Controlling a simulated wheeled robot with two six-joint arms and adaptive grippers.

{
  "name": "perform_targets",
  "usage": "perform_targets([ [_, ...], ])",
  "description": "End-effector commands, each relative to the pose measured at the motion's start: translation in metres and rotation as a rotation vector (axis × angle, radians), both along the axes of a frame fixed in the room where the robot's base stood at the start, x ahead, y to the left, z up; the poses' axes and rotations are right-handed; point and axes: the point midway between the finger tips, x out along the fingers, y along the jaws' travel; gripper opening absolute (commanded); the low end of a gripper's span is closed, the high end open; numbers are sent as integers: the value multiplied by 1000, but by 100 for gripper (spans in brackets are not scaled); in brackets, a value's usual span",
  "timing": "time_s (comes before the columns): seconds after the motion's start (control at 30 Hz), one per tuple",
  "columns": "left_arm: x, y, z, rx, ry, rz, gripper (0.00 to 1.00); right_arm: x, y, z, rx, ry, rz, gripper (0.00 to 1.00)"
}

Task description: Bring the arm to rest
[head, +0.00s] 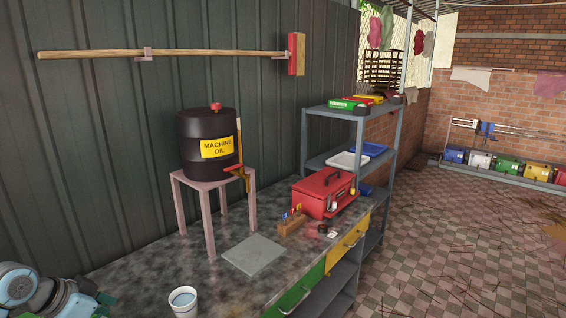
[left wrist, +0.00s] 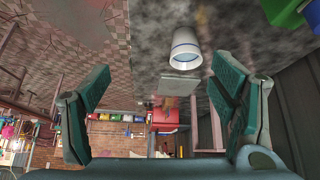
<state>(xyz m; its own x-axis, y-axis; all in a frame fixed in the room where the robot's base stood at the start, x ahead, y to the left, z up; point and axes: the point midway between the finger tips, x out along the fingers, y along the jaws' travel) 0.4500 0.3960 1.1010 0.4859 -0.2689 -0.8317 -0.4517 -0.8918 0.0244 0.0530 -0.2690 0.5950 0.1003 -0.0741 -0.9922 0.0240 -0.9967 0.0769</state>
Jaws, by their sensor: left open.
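My left gripper (left wrist: 162,78) is open in the left wrist view, with its two teal fingers wide apart and nothing held between them. In the head view, part of my left arm shows at the lower left corner, cut off by the frame. A white cup with a blue rim (head: 183,302) stands on the workbench near the bottom edge. The cup also shows in the left wrist view (left wrist: 185,50), beyond the fingers and apart from them. My right gripper is in neither view.
The dark workbench (head: 140,277) holds a grey plate (head: 254,254), a pink stand (head: 207,222) under a black oil drum (head: 190,150), and a red toolbox (head: 318,193). A shelf rack (head: 335,112) stands behind. A corrugated wall (head: 85,130) runs along the left. The tiled floor (head: 440,240) is open.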

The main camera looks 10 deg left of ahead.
Motion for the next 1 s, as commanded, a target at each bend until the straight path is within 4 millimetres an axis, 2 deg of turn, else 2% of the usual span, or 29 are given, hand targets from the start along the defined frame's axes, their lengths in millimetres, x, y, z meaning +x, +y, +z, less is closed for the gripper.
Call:
perform_targets([
  [0.07, 0, -2, -2, 0, 2, -3, 79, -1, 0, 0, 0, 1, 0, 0],
  [0.37, -12, -33, -50, 37, 57, -28, 79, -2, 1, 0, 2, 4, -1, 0],
  [0.57, -34, -57, -91, 68, 98, -31, 79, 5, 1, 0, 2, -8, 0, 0],
  [0.8, -86, -102, -151, 111, 151, 2, 79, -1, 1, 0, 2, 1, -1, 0],
  [1.0, -146, -139, -183, 135, 183, 102, 79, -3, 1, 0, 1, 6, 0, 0],
])
